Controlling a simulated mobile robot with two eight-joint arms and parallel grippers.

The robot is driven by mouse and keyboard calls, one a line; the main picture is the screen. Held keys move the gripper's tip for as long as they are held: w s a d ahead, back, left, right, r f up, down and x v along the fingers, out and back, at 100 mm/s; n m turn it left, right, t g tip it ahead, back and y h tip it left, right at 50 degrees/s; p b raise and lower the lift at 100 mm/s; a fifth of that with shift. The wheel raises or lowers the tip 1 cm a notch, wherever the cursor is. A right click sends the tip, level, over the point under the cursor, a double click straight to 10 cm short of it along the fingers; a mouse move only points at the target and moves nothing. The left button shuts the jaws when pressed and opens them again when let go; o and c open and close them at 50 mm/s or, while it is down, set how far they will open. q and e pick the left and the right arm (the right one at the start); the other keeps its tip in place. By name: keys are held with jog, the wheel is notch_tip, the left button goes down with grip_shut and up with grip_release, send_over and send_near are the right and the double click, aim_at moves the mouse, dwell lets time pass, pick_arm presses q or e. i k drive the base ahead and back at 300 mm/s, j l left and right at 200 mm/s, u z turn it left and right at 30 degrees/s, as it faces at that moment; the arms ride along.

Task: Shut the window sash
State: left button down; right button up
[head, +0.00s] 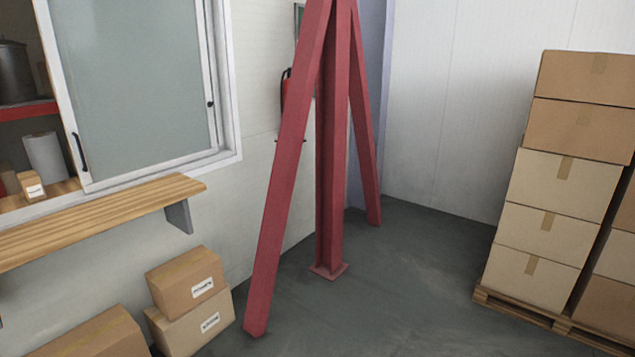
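The window sash (135,85) is a pale grey-green pane in a white frame, in the left part of the head view. It has a dark handle (80,152) on its left edge and a small dark knob (209,104) shows near its right side. Left of the sash the window opening is uncovered, and shelves show through it. The sash stands at the right part of the white window frame (229,90). Neither of my grippers is in view.
A wooden ledge (110,212) juts out below the window. Cardboard boxes (185,280) stand on the floor under it. A red steel column with slanted braces (330,150) stands right of the window. Stacked boxes (555,185) on a pallet (520,308) are at right; grey floor between is clear.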

aim_at(42, 16)
jog(key=i+l+u, duration=0.1)
jog(key=i, duration=3.2)
jog(key=j+u, duration=0.05)
jog(key=j, duration=0.05)
